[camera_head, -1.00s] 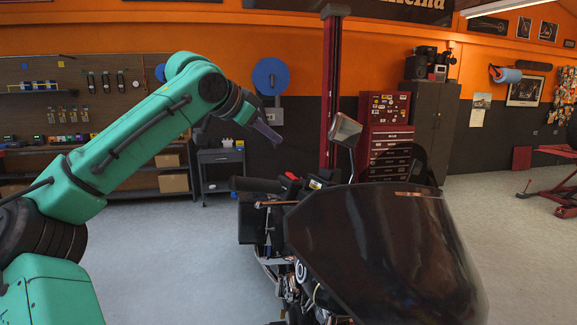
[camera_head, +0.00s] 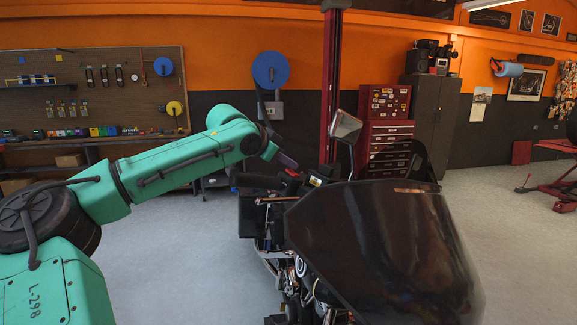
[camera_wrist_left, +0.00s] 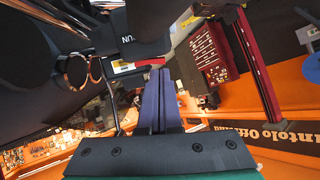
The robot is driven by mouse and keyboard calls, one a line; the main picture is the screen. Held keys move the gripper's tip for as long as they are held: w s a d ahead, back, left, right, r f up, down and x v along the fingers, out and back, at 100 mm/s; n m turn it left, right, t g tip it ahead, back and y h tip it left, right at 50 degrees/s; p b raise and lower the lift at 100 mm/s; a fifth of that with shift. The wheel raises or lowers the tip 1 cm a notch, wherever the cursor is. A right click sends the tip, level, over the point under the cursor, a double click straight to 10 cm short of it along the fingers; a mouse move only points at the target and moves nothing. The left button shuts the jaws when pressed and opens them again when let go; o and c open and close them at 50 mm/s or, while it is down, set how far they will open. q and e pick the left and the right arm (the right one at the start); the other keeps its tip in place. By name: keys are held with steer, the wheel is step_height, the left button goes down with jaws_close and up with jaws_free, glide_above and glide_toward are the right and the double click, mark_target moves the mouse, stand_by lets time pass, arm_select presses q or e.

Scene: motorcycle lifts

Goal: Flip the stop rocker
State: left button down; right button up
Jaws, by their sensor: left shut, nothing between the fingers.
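The motorcycle (camera_head: 385,235) stands in front of me, its dark windshield towards me. On its handlebar a small red part (camera_head: 293,173), which looks like the stop rocker, sits by the dark grip (camera_head: 258,182). My left gripper (camera_head: 286,161) is shut and empty, just above and slightly left of that red part. In the left wrist view its purple fingers (camera_wrist_left: 160,85) are together, tips close to a dark switch housing (camera_wrist_left: 140,32) with partly visible white lettering. I cannot tell whether the tips touch it or which way the rocker is tipped. My right gripper is not in view.
A mirror (camera_head: 344,127) stands up from the handlebar, right of my left gripper. A red lift post (camera_head: 332,90) and red tool chest (camera_head: 386,135) are behind. Open floor (camera_head: 190,260) lies left of the motorcycle.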

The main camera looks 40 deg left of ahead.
arm_select(q)
steer(key=shift+d, duration=0.1)
steer(key=shift+s+f+n+p, duration=0.1)
steer(key=shift+n+p, duration=0.4)
steer(key=shift+p, duration=0.35)
steer(key=shift+a+f, duration=0.3)
steer(key=shift+a, duration=0.05)
steer(key=shift+d+r, duration=0.1)
steer(key=shift+d, duration=0.85)
